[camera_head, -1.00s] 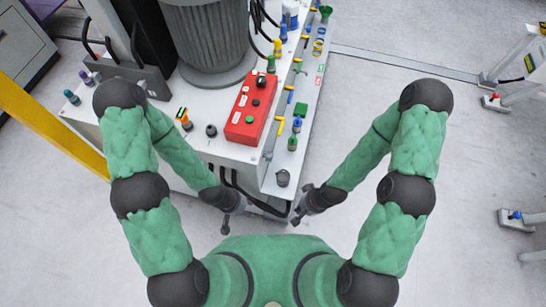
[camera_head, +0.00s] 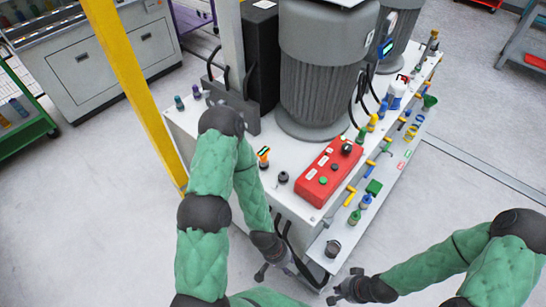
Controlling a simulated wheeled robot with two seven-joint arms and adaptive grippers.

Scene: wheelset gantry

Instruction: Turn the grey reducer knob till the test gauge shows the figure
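A short grey cylinder knob with a dark top (camera_head: 332,249) stands on the low front ledge of the white cabinet; I cannot tell for certain that it is the reducer knob. A dark round knob (camera_head: 283,177) sits on the cabinet top left of the red control box. I cannot make out which thing is the test gauge; a small blue-lit display (camera_head: 387,48) shows by the motors, its figure unreadable. My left gripper (camera_head: 276,272) is open and empty by the cabinet's front, left of the grey knob. My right gripper (camera_head: 342,285) is open and empty, just below that knob.
The red control box (camera_head: 328,172) lies on the white cabinet (camera_head: 226,160) before the ribbed grey motor (camera_head: 318,85). Coloured valves line the right ledge. A yellow post (camera_head: 135,95) stands at left. Black hoses hang at the cabinet's front. The floor at right is mostly clear.

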